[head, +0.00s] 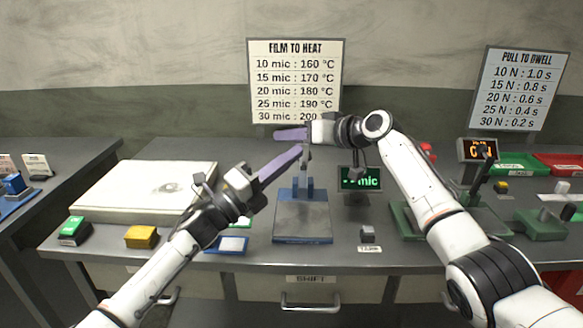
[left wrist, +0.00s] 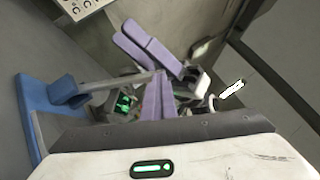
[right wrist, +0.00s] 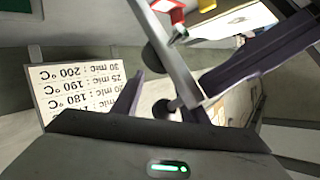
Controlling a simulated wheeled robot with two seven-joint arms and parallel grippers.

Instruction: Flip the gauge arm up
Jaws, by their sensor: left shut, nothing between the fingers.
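The blue gauge (head: 302,222) stands on the middle of the bench, with a blue post rising from its base. Its grey gauge arm (head: 306,158) points up from the post, close to upright; the left wrist view shows it as a grey bar (left wrist: 115,82). My left gripper (head: 298,150) is shut and empty, its purple fingertips close beside the arm's upper part; I cannot tell whether they touch. My right gripper (head: 278,133) is above the gauge with its fingers pointing left. Its fingers look apart in the right wrist view (right wrist: 158,92), with nothing seen gripped.
A green "mic" display (head: 361,181), partly hidden by my right arm, stands right of the gauge. A pale slab (head: 140,195) lies to the left. A yellow block (head: 142,237) and a small grey block (head: 367,234) sit near the front. The heat sign (head: 295,75) hangs behind.

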